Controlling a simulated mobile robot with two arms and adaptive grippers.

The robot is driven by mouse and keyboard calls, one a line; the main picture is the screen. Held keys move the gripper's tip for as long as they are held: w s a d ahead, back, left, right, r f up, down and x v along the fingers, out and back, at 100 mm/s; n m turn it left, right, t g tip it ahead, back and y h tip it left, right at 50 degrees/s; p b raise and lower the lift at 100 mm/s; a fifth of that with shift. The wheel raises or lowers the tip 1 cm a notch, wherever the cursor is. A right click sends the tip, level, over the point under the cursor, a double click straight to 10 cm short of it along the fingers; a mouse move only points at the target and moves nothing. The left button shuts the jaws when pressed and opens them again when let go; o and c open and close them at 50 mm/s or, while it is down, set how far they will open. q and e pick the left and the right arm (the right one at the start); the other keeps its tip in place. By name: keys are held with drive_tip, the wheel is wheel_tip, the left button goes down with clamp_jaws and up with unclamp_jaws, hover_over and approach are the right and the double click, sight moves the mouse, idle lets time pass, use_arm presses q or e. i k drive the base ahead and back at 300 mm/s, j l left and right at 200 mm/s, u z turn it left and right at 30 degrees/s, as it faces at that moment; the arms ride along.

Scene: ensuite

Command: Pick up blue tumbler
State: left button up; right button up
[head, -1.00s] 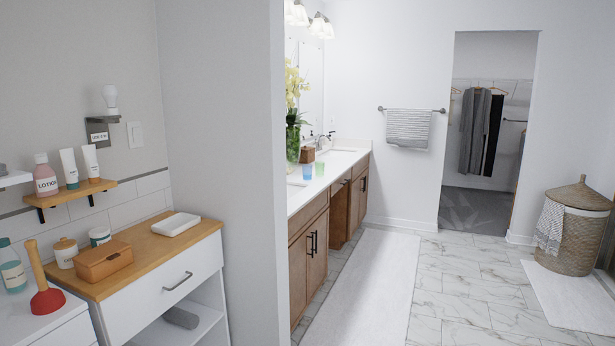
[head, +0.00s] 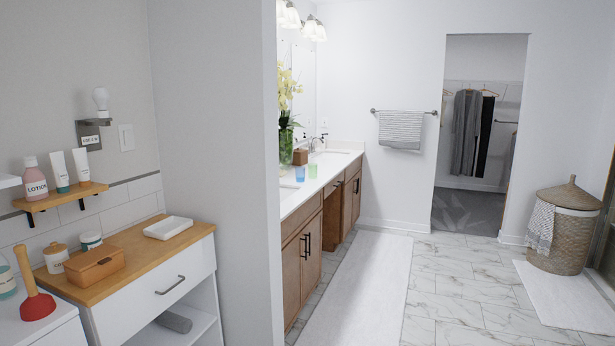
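The blue tumbler (head: 313,171) stands upright on the white vanity counter (head: 297,197), in the middle of the head view and some way off. Neither gripper shows in the head view.
A wall corner (head: 222,150) stands between the near wooden-topped cabinet (head: 150,250) and the vanity. A white rug (head: 365,280) and marble floor (head: 450,275) lie clear. A wicker basket (head: 563,235) stands at right.

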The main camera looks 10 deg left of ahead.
sight(300, 170)
drive_tip(key=i+l, duration=0.15)
drive_tip(key=i, duration=1.5)
drive_tip(key=i+l, duration=0.1)
drive_tip(key=i, duration=1.55)
